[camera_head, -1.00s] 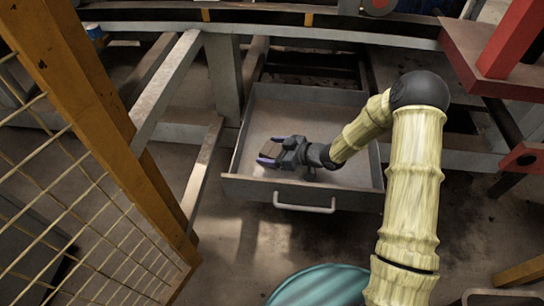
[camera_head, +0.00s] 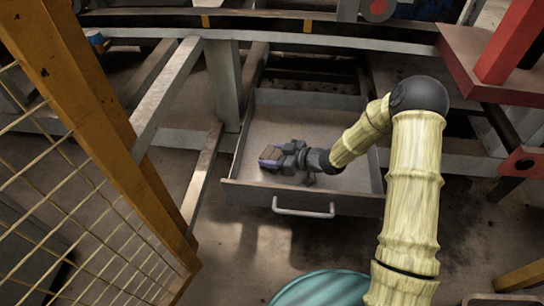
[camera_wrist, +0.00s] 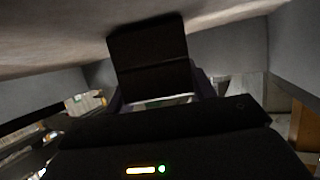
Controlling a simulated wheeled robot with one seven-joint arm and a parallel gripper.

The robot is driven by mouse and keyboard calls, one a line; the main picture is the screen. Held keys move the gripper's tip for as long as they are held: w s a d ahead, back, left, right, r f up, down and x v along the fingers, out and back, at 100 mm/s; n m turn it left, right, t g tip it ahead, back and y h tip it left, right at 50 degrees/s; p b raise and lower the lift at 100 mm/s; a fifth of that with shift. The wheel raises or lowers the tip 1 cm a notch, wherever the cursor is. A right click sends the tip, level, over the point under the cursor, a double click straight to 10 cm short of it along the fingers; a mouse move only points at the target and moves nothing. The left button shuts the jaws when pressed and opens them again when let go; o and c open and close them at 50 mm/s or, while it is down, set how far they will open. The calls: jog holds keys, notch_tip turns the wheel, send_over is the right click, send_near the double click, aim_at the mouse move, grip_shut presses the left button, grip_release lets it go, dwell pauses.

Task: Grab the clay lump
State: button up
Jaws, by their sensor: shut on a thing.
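The clay lump (camera_head: 271,152) is a small brown block between my gripper's fingers, inside the open drawer (camera_head: 345,172). My gripper (camera_head: 271,157) is shut on it near the drawer's left side. In the wrist view the lump (camera_wrist: 148,55) is a dark block that fills the space between the fingers, which are mostly hidden. I cannot tell whether the lump touches the drawer floor.
The drawer's front wall carries a grey handle (camera_head: 303,210). An orange post with wire mesh (camera_head: 95,130) stands at the left. A teal round object (camera_head: 320,288) is at the bottom. Red machinery (camera_head: 508,45) is at the upper right. The drawer floor around my gripper looks clear.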

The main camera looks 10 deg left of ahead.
aim_at(272, 153)
notch_tip(272, 153, up, 10)
jog(key=p, duration=0.6)
jog(key=shift+f, duration=0.15)
